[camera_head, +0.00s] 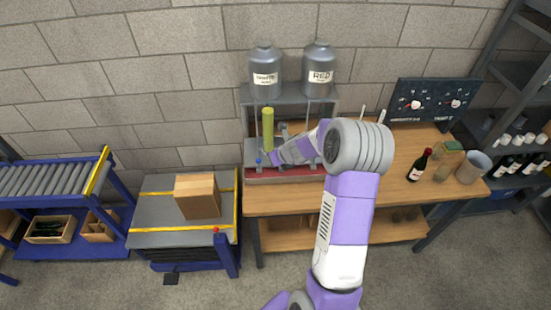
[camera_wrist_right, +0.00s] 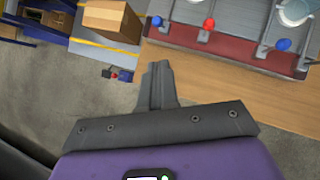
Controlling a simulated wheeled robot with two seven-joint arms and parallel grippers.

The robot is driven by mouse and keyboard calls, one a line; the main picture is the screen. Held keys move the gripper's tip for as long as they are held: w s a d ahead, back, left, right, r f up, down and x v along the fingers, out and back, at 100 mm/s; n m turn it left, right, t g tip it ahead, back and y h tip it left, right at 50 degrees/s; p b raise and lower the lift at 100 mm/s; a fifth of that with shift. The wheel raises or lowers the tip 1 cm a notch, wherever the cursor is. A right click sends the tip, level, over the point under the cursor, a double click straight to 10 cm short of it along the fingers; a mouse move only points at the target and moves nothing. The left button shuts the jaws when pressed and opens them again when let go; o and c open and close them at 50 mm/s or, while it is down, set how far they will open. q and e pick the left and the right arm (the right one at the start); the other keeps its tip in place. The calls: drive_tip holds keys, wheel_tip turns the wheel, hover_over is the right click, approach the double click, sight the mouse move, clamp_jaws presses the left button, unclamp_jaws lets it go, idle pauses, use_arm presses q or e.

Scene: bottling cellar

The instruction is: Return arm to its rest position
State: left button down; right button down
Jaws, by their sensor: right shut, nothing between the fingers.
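My right arm reaches up from the bottom of the head view and bends left over the workbench (camera_head: 290,200). Its purple wrist is in front of the filling station (camera_head: 285,174), and the gripper itself is hard to make out there. In the right wrist view my right gripper (camera_wrist_right: 158,68) is shut with nothing between its fingers. The fingertips are near the bench's front edge, with the station's red base (camera_wrist_right: 215,42) beyond them to the right. My left gripper is not in view.
Two grey tanks (camera_head: 265,72) (camera_head: 320,68) stand above the station. A cardboard box (camera_head: 197,196) sits on the conveyor table (camera_head: 155,212) at left. A dark bottle (camera_head: 418,166), a jar (camera_head: 448,163) and a grey container (camera_head: 473,168) stand on the bench's right end.

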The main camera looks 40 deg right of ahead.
drive_tip(key=shift+f, duration=0.1)
idle(0.3)
drive_tip(key=s+a+f+n+g+y+b, duration=0.15)
drive_tip(key=s+a+f+n+b, duration=0.25)
drive_tip(key=a+f+n, duration=0.6)
drive_tip(key=s+a+f+n+g+y+b, duration=0.1)
drive_tip(key=s+a+f+n+g+b, duration=0.2)
drive_tip(key=a+f+n, duration=0.7)
drive_tip(key=s+a+f+n+g+y+b, duration=0.2)
drive_tip(key=s+a+f+n+b, duration=0.3)
drive_tip(key=s+a+f+n, duration=0.8)
drive_tip(key=s+a+n, duration=0.1)
drive_tip(key=a+n, duration=0.1)
drive_tip(key=n, duration=0.1)
drive_tip(key=shift+s+y+b, duration=0.3)
drive_tip(key=shift+y+b, duration=0.05)
drive_tip(key=shift+b, duration=0.05)
drive_tip(key=shift+d, duration=0.15)
